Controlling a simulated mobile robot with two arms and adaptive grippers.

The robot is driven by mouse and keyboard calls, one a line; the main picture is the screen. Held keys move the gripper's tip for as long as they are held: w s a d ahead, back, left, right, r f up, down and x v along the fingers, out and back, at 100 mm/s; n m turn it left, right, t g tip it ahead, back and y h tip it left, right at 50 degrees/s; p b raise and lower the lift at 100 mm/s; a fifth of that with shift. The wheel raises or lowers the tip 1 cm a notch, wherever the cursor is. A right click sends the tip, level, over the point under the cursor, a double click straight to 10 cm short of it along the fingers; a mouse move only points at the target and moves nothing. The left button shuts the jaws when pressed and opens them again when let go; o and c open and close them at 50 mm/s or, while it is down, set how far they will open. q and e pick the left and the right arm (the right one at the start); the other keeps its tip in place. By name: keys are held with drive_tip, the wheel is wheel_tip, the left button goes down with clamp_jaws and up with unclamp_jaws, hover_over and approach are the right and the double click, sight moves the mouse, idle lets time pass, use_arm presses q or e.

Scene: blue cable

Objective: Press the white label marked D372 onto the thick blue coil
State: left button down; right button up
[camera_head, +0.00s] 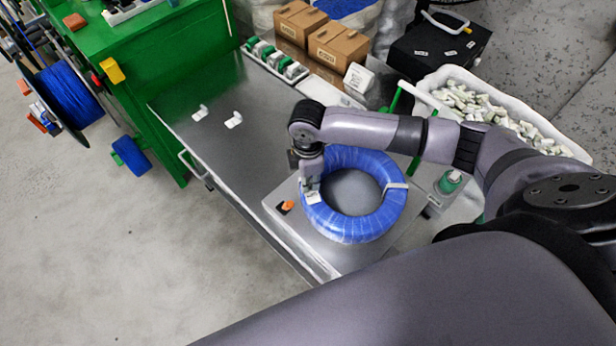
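The thick blue coil (384,222) lies flat on a grey plate on the metal table, with a pale band around its right side. My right gripper (309,186) points down at the coil's left edge. A small white label (314,197) is right at its fingertips, against or just over the coil's left side; its print is too small to read. The fingers are small and partly hidden, so I cannot tell whether they are shut on the label. Two more small white labels, one on the left (200,112) and one on the right (233,120), lie apart on the table. My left gripper is out of view.
An orange-and-black part (286,206) sits on the plate (275,199) left of the coil. A white bin (540,122) of pale pieces, cardboard boxes (338,45) and a black case (440,45) stand behind. A green-capped bottle (450,181) is to the right. The table's left part is mostly clear.

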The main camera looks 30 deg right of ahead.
drive_tip(key=shift+o, duration=0.4)
drive_tip(key=o, duration=0.5)
drive_tip(key=shift+w+r, duration=0.1)
drive_tip(key=shift+r, duration=0.15)
wheel_tip(320, 180, up, 7)
drive_tip(key=p, duration=0.8)
drive_tip(key=shift+f, duration=0.2)
